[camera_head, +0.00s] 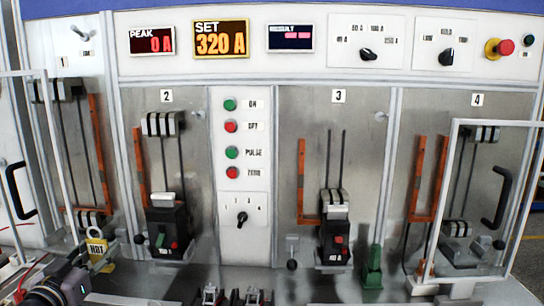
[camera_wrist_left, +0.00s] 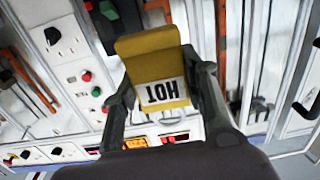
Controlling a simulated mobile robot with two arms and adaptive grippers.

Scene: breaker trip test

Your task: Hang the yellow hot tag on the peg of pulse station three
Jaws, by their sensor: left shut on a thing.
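The yellow tag (camera_head: 97,246), marked HOT, is at the lower left of the head view, in front of the bay at the left. My left gripper (camera_head: 95,262) is shut on it. In the left wrist view the tag (camera_wrist_left: 155,58) sits between the two fingers, with its lettering upside down. Station three, under the label 3 (camera_head: 339,96), is right of the middle in the head view. A small peg (camera_head: 380,116) sticks out at the upper right of its panel, bare and well apart from the tag. My right gripper is not in view.
Station three holds a black breaker (camera_head: 335,240) with a red button. A green object (camera_head: 373,268) stands right of it. A button panel (camera_head: 241,150) separates stations two and three. White frames with black handles (camera_head: 497,197) stand at both sides. Small dark items (camera_head: 250,297) lie at the front.

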